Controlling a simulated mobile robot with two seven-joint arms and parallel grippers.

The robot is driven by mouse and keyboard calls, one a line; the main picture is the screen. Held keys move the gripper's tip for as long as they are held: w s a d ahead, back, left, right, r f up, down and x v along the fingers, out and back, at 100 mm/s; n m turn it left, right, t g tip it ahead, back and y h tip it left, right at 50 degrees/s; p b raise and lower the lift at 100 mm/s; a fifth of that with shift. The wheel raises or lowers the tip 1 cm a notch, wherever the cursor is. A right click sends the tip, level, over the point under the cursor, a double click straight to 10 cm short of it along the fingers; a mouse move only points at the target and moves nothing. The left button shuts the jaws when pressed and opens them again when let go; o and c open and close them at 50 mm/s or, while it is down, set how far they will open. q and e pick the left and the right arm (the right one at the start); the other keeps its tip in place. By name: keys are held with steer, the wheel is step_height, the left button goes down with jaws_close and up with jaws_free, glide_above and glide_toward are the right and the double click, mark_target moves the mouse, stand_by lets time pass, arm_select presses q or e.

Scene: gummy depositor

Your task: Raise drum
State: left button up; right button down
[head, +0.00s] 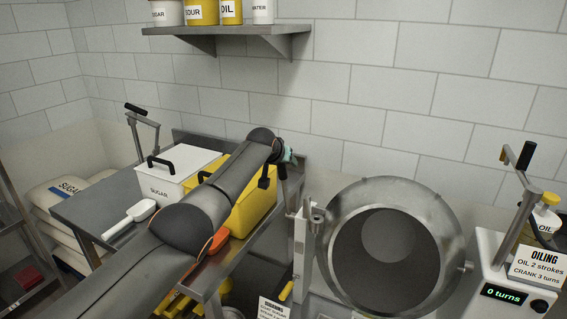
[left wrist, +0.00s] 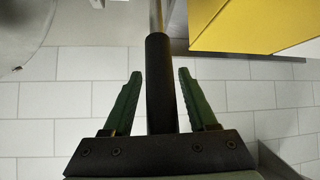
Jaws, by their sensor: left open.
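The metal drum (head: 352,252) stands right of centre in the head view, its round mouth facing me and its inside looking empty. My left gripper (head: 288,154) is at the end of my left arm, up and left of the drum, partly hidden by the wrist. In the left wrist view my left gripper (left wrist: 159,76) is open, with its two green fingers on either side of a black handle grip (left wrist: 160,100) on a metal rod. A gap shows on each side of the grip. My right gripper is not in view.
A side table (head: 90,211) on the left holds a white sugar bin (head: 172,184), a yellow bin (head: 256,204) and a white scoop (head: 130,218). An oiling unit (head: 502,268) with a crank and a "0 turns" display stands right of the drum. A shelf (head: 230,30) hangs above.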

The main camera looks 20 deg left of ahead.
arm_select(q)
steer(key=shift+s, duration=0.15)
steer(key=shift+b+v, duration=0.35)
steer(key=shift+v, duration=0.7)
steer(key=b+v, duration=0.1)
steer(key=v, duration=0.9)
steer(key=shift+b, duration=0.4)
steer(key=shift+s+r, duration=0.1)
steer(key=s+d+f+m+h, duration=0.1)
steer(key=s+d+f, duration=0.25)
steer(key=f, duration=0.75)
steer(key=s+d+f+m, duration=0.15)
steer(key=s+f, duration=0.35)
steer(key=f, duration=0.6)
steer(key=s+d+f+h, duration=0.1)
steer(key=s+d+f, duration=0.25)
steer(key=f, duration=0.75)
steer(key=s+d+f, duration=0.1)
steer(key=s+f, duration=0.2)
steer(key=s, duration=0.6)
steer(key=s+d+f, duration=0.1)
steer(key=s+f, duration=0.3)
steer(key=s, duration=0.6)
steer(key=s+d+f+m+g+h, duration=0.1)
steer(key=s+f, duration=0.3)
steer(key=s, duration=0.5)
steer(key=shift+s, duration=0.25)
